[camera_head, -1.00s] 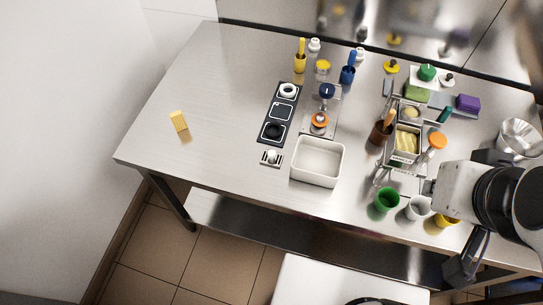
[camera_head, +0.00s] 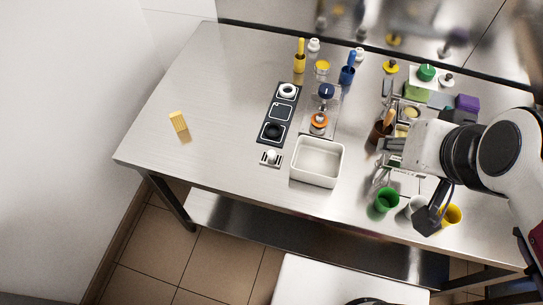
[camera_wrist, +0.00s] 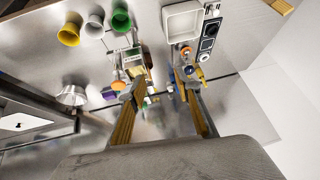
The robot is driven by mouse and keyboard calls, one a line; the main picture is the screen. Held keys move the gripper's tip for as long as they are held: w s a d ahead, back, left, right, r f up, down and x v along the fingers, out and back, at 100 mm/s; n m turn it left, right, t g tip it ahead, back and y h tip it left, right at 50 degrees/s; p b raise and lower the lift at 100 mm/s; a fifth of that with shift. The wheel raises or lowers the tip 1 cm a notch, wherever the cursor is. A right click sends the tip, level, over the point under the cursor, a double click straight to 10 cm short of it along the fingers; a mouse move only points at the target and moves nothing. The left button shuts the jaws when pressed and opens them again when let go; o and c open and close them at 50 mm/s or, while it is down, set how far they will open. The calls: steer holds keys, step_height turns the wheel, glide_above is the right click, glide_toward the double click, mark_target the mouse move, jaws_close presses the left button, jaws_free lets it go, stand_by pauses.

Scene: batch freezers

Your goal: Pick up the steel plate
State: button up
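A flat steel plate (camera_head: 333,112) lies on the table, right of the black panel. A blue-topped item (camera_head: 326,91) and an orange-capped item (camera_head: 318,121) stand on or over it. I cannot tell for sure that this is the plate named in the task. In the wrist view my gripper (camera_wrist: 160,84) is open, its fingers wide apart with nothing between the tips. The right finger overlaps the area of the blue and orange items.
A white bin (camera_head: 318,162) stands in front of the plate. A green cup (camera_head: 386,200), a yellow cup (camera_head: 451,215) and crowded containers are on the right. A yellow block (camera_head: 178,121) lies left, with clear table around it. A wall closes off the back.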

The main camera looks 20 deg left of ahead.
steer(key=w+a+f+y, duration=0.2)
steer(key=w+a, duration=0.5)
steer(key=a, duration=0.2)
steer(key=m+t, duration=0.3)
steer(key=t, duration=0.1)
glide_above(271, 156)
steer(key=w+a, duration=0.4)
steer(key=a, duration=0.1)
step_height(271, 156, down, 16)
steer(key=s+f+t, duration=0.1)
steer(key=s+f+t+h, duration=0.1)
steer(key=f, duration=0.1)
steer(key=s+a+f+n, duration=0.1)
steer(key=f, duration=0.1)
steer(key=shift+s+f+t+h, duration=0.1)
steer(key=shift+f+t+h, duration=0.1)
steer(key=shift+t+h, duration=0.2)
steer(key=s, duration=0.1)
steer(key=s+f+t, duration=0.1)
steer(key=s+d+t, duration=0.1)
steer(key=shift+s+f+n, duration=0.3)
steer(key=shift+f+n, duration=0.1)
steer(key=s+d, duration=0.1)
steer(key=d, duration=0.1)
steer(key=s+d+h, duration=0.1)
steer(key=s+d+t+h, duration=0.1)
steer(key=s+d, duration=0.1)
steer(key=shift+d+f+n, duration=0.35)
steer(key=shift+f+n, duration=0.05)
steer(key=shift+w, duration=0.15)
